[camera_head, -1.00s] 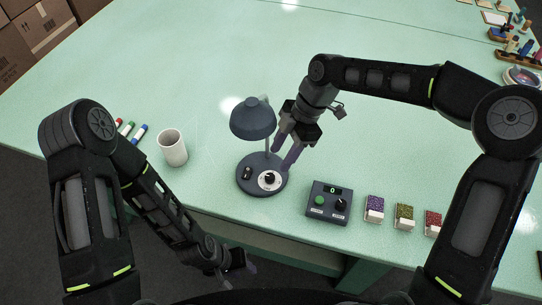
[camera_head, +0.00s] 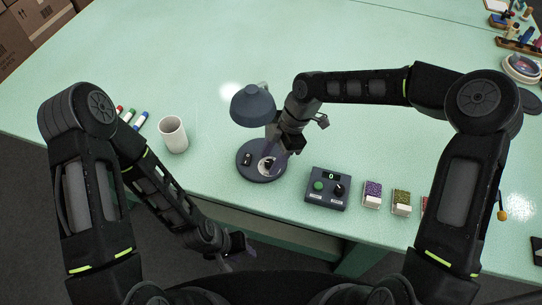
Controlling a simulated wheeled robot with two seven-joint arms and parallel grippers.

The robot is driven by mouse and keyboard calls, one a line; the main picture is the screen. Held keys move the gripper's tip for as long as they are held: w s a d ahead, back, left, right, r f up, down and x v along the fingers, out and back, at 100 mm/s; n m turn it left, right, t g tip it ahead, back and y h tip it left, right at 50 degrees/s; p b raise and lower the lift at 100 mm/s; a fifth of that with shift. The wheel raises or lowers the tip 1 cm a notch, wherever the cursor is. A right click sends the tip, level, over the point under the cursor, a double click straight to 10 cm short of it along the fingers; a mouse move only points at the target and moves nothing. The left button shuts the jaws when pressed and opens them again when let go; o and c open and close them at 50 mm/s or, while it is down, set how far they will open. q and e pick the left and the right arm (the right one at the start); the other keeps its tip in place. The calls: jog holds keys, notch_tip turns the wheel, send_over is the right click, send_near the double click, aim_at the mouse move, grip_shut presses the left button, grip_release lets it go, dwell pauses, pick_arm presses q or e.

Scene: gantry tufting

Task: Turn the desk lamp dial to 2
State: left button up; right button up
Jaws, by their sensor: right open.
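The desk lamp has a dark blue-grey shade (camera_head: 253,105) and a round base (camera_head: 247,173) near the table's front edge. The lamp dial (camera_head: 267,164) is a dark knob on a white disc on the right part of the base. My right gripper (camera_head: 272,153) points down over the dial, its fingers at or just above the knob and partly hiding it. It is open; whether it touches the knob I cannot tell. The dial's setting is too small to read. My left gripper (camera_head: 240,252) hangs low in front of the table edge, away from the lamp.
A dark control box (camera_head: 327,188) with a green button, a black knob and a display reading 0 stands right of the lamp. A white cup (camera_head: 173,134) and markers (camera_head: 139,121) are at left.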

jog(key=shift+a+f, duration=0.1)
jog(key=shift+f, duration=0.1)
jog(key=shift+c, duration=0.2)
grip_shut()
dwell(0.4)
